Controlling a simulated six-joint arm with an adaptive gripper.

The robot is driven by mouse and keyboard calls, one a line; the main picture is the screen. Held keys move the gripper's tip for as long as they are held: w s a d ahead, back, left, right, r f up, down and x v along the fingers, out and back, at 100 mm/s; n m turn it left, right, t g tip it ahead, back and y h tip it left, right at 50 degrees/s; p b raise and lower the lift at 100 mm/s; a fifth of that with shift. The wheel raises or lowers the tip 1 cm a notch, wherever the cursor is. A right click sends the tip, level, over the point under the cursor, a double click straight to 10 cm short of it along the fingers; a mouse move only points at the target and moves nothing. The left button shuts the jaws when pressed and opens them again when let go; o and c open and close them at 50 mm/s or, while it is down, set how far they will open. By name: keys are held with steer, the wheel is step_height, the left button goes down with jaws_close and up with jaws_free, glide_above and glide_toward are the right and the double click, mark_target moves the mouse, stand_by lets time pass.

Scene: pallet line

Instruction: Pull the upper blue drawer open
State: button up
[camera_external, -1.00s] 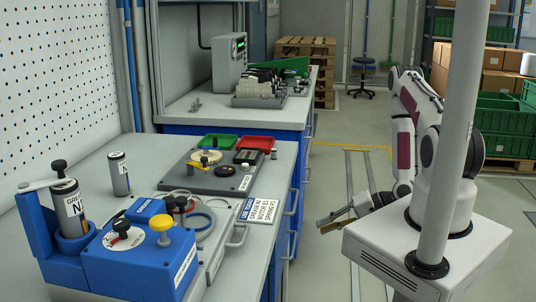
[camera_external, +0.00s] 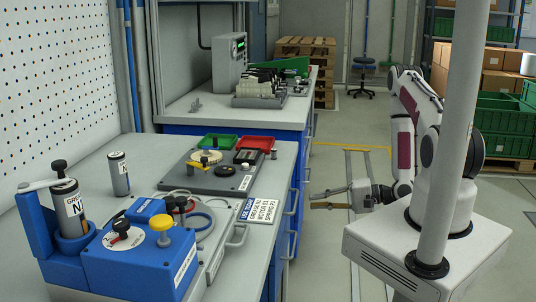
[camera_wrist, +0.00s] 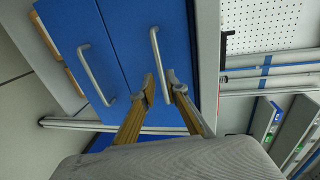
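The upper blue drawer (camera_wrist: 150,30) shows in the wrist view as the right-hand blue front, since the picture is turned on its side. Its grey bar handle (camera_wrist: 156,55) runs lengthwise there. The drawer looks shut. My gripper (camera_wrist: 163,78) is open, its two tan fingers reaching toward this handle, whose near end appears between the fingertips; contact cannot be told. In the external view my gripper (camera_external: 312,198) is to the right of the bench front, with a visible gap from the handle (camera_external: 293,202).
A second blue front with a grey handle (camera_wrist: 97,75) lies to the left in the wrist view. The grey bench top (camera_external: 140,200) holds a blue device (camera_external: 140,260) and a grey board (camera_external: 215,180).

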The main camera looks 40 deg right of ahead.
mark_target(296, 202)
steer(key=shift+a, duration=0.1)
steer(key=shift+x, duration=3.75)
jaws_close()
steer(key=shift+s, duration=0.1)
